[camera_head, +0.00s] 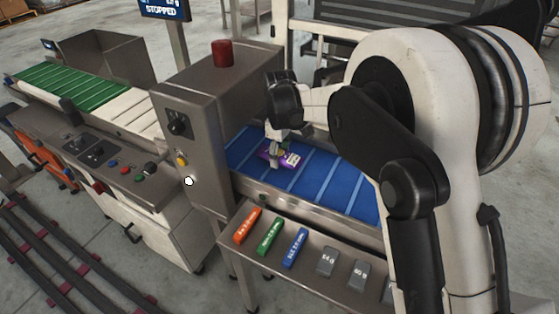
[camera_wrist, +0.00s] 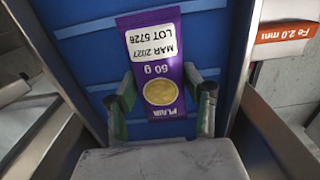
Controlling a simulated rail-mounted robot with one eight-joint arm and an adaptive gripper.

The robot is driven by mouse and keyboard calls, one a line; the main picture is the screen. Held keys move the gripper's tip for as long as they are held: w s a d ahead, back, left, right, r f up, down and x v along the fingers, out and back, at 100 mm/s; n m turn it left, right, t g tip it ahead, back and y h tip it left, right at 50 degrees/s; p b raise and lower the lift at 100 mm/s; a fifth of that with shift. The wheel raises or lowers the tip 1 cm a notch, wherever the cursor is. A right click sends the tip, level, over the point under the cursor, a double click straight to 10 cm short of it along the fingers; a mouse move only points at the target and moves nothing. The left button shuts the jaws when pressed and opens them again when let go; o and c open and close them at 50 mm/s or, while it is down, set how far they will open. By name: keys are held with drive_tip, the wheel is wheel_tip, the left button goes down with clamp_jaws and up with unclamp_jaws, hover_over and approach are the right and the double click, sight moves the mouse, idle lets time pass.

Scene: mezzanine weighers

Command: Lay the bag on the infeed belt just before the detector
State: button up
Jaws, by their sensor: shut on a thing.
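The purple bag (camera_head: 286,158) is at the blue infeed belt (camera_head: 318,182), a short way right of the detector's opening. My gripper (camera_head: 277,147) comes down over the bag from above. Its fingers, seen in the wrist view (camera_wrist: 162,100), are shut on the bag's two sides. I cannot tell whether the bag touches the belt. The detector (camera_head: 200,95) is a grey metal housing with a red beacon on top.
A shelf (camera_head: 262,268) before the belt holds orange, green and blue test sticks and grey weights. The orange stick (camera_wrist: 285,32) also shows in the wrist view. A green and white belt (camera_head: 72,88) runs left of the detector. A screen (camera_head: 165,10) reads "STOPPED".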

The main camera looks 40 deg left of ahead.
sight(280, 153)
drive_tip(key=shift+f, duration=1.1)
drive_tip(key=shift+f, duration=0.2)
drive_tip(key=o, duration=1.2)
drive_tip(key=shift+c, duration=0.2)
drive_tip(key=shift+r, duration=0.1)
wheel_tip(280, 153, up, 12)
drive_tip(key=shift+r+p, duration=0.1)
drive_tip(key=shift+p, duration=0.55)
